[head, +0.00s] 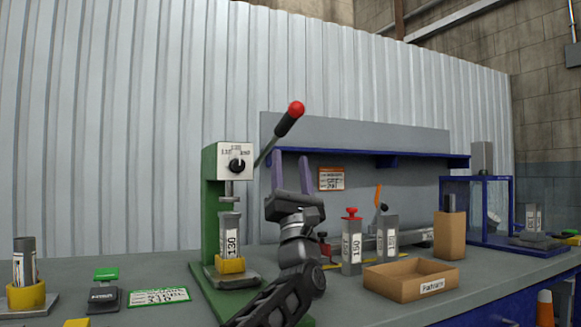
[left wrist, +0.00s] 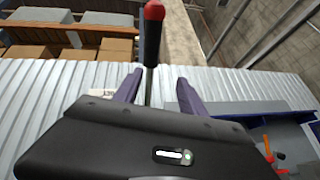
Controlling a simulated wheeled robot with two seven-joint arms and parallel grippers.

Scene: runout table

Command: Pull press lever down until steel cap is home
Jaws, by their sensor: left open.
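The green press (head: 211,225) stands left of centre, with a white dial plate. Its lever (head: 288,121) slants up to the right, with a black grip and red knob. Under the ram, a grey cylinder labelled 130 (head: 230,232) stands upright in a yellow holder (head: 230,265). I cannot tell a steel cap apart at its top. My left gripper (head: 291,156) is open, fingers up, just below and right of the grip. In the left wrist view the lever (left wrist: 152,45) rises between the gripper's fingertips (left wrist: 158,75); I cannot tell whether they touch. My right gripper is not in view.
At left are a yellow-based cylinder holder (head: 25,295), a green-topped block (head: 105,285) and a green-edged card (head: 159,296).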

